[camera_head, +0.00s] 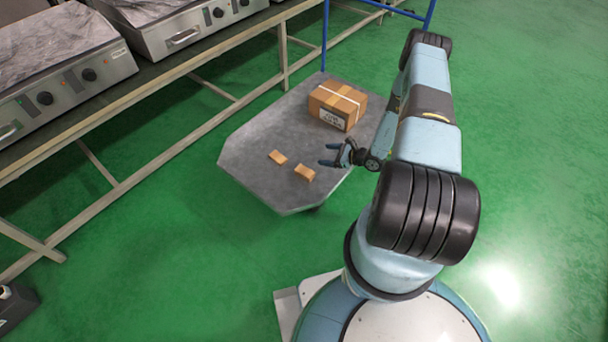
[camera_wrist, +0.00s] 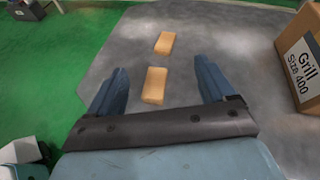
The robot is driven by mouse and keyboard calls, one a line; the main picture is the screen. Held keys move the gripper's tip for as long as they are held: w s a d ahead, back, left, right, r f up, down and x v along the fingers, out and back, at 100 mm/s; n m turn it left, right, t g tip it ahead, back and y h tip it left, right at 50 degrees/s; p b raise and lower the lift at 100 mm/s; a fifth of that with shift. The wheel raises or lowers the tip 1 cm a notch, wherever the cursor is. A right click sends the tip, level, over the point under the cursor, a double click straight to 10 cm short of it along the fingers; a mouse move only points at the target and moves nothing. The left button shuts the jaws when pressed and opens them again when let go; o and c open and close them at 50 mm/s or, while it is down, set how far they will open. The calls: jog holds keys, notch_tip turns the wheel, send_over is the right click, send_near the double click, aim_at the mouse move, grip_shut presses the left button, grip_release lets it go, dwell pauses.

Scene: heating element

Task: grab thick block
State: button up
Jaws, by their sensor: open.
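Two small tan blocks lie on the grey platform (camera_head: 245,150). The block nearer my gripper (camera_head: 304,174) looks the thicker one; in the wrist view it (camera_wrist: 154,85) appears between the fingers, left of their middle. The other, thinner-looking block (camera_head: 278,157) lies farther left; in the wrist view it (camera_wrist: 165,43) shows beyond the fingertips. My gripper (camera_head: 327,155) is open and empty, with its blue fingers pointing left, to the right of both blocks. In the wrist view my gripper (camera_wrist: 162,66) has its fingers spread apart. Neither finger visibly touches a block.
A cardboard box (camera_head: 337,106) labelled "Grill Size 400" stands on the platform behind my gripper and at the right in the wrist view (camera_wrist: 300,60). A bench (camera_head: 190,60) with steel appliances runs along the upper left. The platform's left part is clear.

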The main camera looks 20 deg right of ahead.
aim_at(309, 173)
jog(key=s+f+m, duration=0.1)
jog(key=f, duration=0.2)
jog(key=s+f+m+t+h, duration=0.1)
jog(key=s+f, duration=0.1)
jog(key=f, duration=0.2)
jog(key=s+f+m, duration=0.1)
jog(key=s+f, duration=0.1)
jog(key=f, duration=0.1)
jog(key=shift+f+t+h, duration=0.2)
jog(key=shift+t+h, duration=0.1)
jog(key=shift+h, duration=0.1)
jog(key=shift+a+f, duration=0.15)
jog(key=shift+f, duration=0.1)
jog(key=x, duration=1.3)
jog(key=shift+w+a+f, duration=0.1)
jog(key=shift+w+f, duration=0.05)
jog(key=shift+f, duration=0.05)
jog(key=c, duration=1.1)
jog(key=shift+r, duration=0.15)
